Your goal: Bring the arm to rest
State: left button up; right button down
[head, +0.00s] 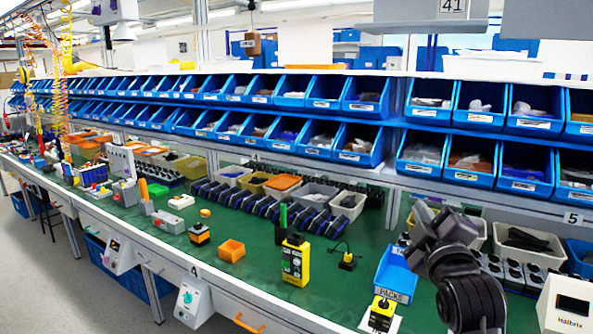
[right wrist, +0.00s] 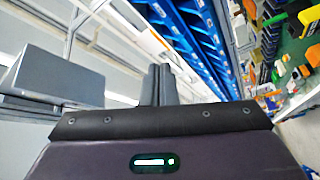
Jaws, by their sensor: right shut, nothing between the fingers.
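My right gripper (head: 420,214) is raised at the right side of the bench in the head view, pointing up and to the left. It is shut and empty; in the right wrist view its two dark fingers (right wrist: 159,84) lie together. A small yellow and black switch box (head: 382,313) sits on a white card at the bench's front, left of my right forearm and apart from it. Another switch-like box, orange and black (head: 199,234), stands further left. I cannot tell which is the rotary switch. My left gripper is not in view.
A yellow tester (head: 296,262), an orange bin (head: 231,250) and a blue tray (head: 396,272) stand on the green bench top (head: 265,275). Shelves of blue bins (head: 362,145) run behind. A white Halbrix box (head: 566,305) stands at the right, near my forearm.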

jog(key=s+a+f+m+g, duration=0.1)
jog(key=s+f+m+g, duration=0.3)
jog(key=f, duration=0.8)
jog(key=s+a+f+m+g, duration=0.15)
jog(key=s+f+g, duration=0.45)
jog(key=f, duration=0.6)
jog(key=s+f+m+g, duration=0.25)
jog(key=s+f, duration=0.35)
jog(key=s, duration=0.3)
jog(key=s+f+m+g, duration=0.2)
jog(key=s+f+g, duration=0.2)
jog(key=s+f, duration=0.3)
jog(key=s+f+g, duration=0.1)
jog(key=s+f, duration=0.1)
jog(key=f, duration=1.3)
jog(key=s+f, duration=0.2)
jog(key=f, duration=1.3)
jog(key=s+d+f+g, duration=0.1)
jog(key=s+d+f, duration=0.1)
jog(key=s+f, duration=1.5)
jog(key=shift+s+d+y, duration=0.3)
jog(key=shift+s+d, duration=0.05)
jog(key=shift+s, duration=0.75)
jog(key=shift+s, duration=0.1)
